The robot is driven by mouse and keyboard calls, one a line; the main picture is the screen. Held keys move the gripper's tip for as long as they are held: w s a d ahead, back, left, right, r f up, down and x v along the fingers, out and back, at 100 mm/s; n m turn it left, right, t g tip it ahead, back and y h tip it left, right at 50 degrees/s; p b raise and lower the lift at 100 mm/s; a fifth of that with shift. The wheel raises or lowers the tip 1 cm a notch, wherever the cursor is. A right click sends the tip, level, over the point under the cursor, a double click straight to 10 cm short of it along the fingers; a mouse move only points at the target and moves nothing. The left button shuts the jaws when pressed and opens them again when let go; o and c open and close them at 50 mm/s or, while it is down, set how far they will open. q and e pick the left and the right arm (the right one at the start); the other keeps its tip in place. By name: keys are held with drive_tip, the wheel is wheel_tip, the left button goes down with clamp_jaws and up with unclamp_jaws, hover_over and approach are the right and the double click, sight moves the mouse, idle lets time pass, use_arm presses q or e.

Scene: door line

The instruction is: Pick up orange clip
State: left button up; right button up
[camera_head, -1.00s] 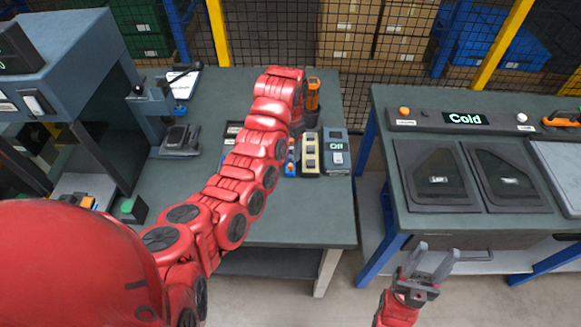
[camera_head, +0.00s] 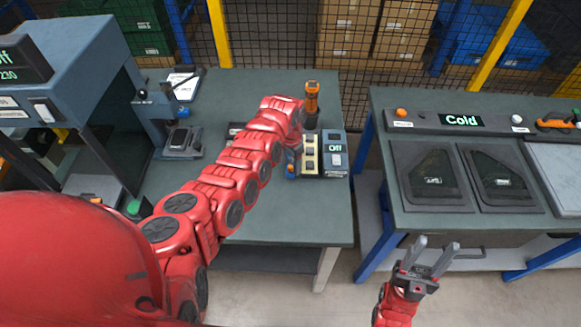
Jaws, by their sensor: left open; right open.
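A small orange clip (camera_head: 291,172) shows on the left bench, at the near end of a narrow row of small coloured parts, left of a cream-coloured block. My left arm reaches across this bench, and its wrist is just above and beyond the clip. My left gripper (camera_head: 297,145) is mostly hidden under the wrist; its fingers are hard to make out, and nothing held can be seen. My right gripper (camera_head: 433,258) is open and empty, in front of the right bench, well away from the clip.
An orange-and-black tool (camera_head: 312,100) stands behind the clip. A grey box marked "Off" (camera_head: 334,155) is right of the cream block (camera_head: 309,155). A blue-grey machine (camera_head: 70,60) stands at left. The right bench holds dark panels (camera_head: 433,180) and a "Cold" display (camera_head: 461,121).

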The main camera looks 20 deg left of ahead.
use_arm(q)
clamp_jaws()
drive_tip(key=shift+r, duration=0.1)
idle(0.5)
